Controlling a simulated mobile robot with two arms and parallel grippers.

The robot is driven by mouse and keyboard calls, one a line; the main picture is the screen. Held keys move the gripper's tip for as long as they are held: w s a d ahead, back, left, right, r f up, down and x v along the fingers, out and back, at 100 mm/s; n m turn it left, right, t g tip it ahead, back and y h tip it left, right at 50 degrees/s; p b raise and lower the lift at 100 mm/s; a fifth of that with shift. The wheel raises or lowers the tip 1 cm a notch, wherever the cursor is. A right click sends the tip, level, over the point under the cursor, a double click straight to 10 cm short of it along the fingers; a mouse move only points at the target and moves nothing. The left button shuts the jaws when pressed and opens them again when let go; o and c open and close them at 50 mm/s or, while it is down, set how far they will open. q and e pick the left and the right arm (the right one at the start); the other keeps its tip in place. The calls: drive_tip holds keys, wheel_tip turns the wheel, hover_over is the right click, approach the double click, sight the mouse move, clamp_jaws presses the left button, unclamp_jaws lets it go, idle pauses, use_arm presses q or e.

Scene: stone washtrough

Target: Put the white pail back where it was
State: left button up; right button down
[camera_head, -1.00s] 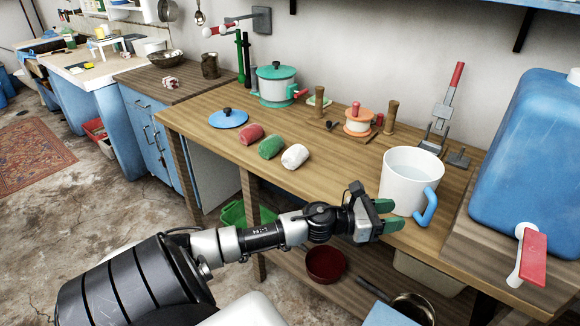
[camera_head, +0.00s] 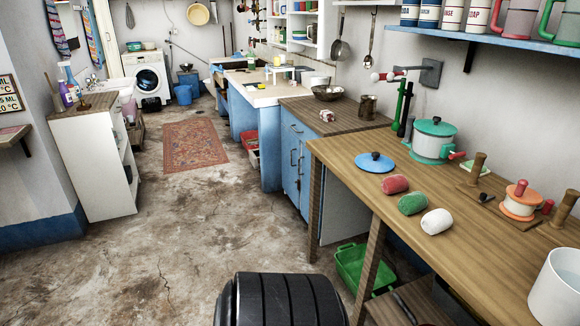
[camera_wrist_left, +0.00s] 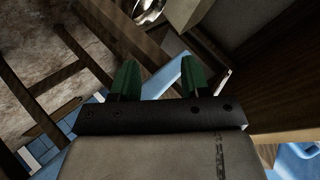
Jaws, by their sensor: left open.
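The white pail (camera_head: 562,290) stands on the wooden workbench (camera_head: 395,165) at the right edge of the head view. It is cut off by the frame, and its handle does not show there. My left gripper (camera_wrist_left: 160,66) shows in the left wrist view, with two green fingers apart and nothing between them. In the head view only a black part of my arm shows at the bottom, so the gripper's distance from the pail cannot be told there. A blue curved thing (camera_wrist_left: 297,158) at the lower right of the wrist view may be the pail's handle. My right gripper is not in view.
The bench holds a blue lid (camera_head: 374,162), red, green and white rolls (camera_head: 437,221), a green-lidded pot (camera_head: 434,140) and an orange-topped stand (camera_head: 519,199). A green crate (camera_head: 360,268) is below. The concrete floor on the left is open up to the rug (camera_head: 195,145).

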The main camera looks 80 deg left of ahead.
use_arm(q)
drive_tip(key=s+f+n+g+y, duration=0.1)
drive_tip(key=s+f+n+g, duration=0.3)
drive_tip(key=s+f, duration=0.85)
drive_tip(key=s+d+f+n+g, duration=0.1)
drive_tip(key=s+f+n+g, duration=0.1)
drive_tip(key=s, duration=0.8)
drive_tip(key=s+d+f+n+g, duration=0.1)
drive_tip(key=s+f+n+g, duration=0.2)
drive_tip(key=s+f, duration=0.3)
drive_tip(key=s+g, duration=0.1)
drive_tip(key=s, duration=0.4)
drive_tip(key=shift+s+d+f, duration=0.25)
drive_tip(key=shift+s+d, duration=0.05)
